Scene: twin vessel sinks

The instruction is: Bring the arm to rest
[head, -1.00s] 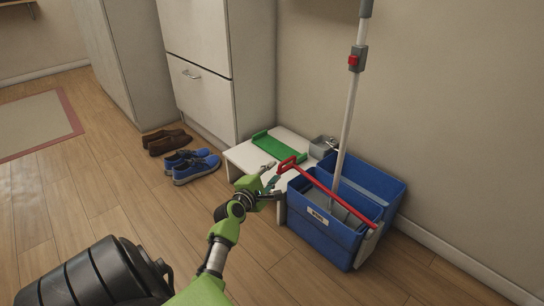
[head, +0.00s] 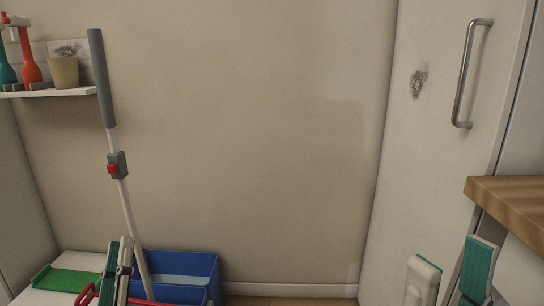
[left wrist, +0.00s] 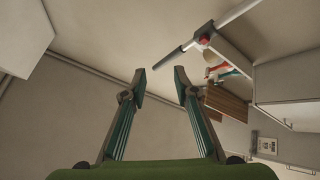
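My left gripper (head: 117,252) is at the bottom left of the head view, in front of the mop pole and bins. In the left wrist view, my left gripper (left wrist: 165,80) has its two fingers apart, with nothing between them. My right gripper (head: 477,268) shows at the bottom right of the head view as a teal-padded finger, cut by the frame edge.
A grey-handled mop (head: 123,195) leans out of the blue bin (head: 185,265). A green tray (head: 65,281) lies on the white low table. A wooden counter edge (head: 510,205) and a white door with handle (head: 473,75) and dark smudge stand right. A shelf (head: 50,93) holds bottles and a pot.

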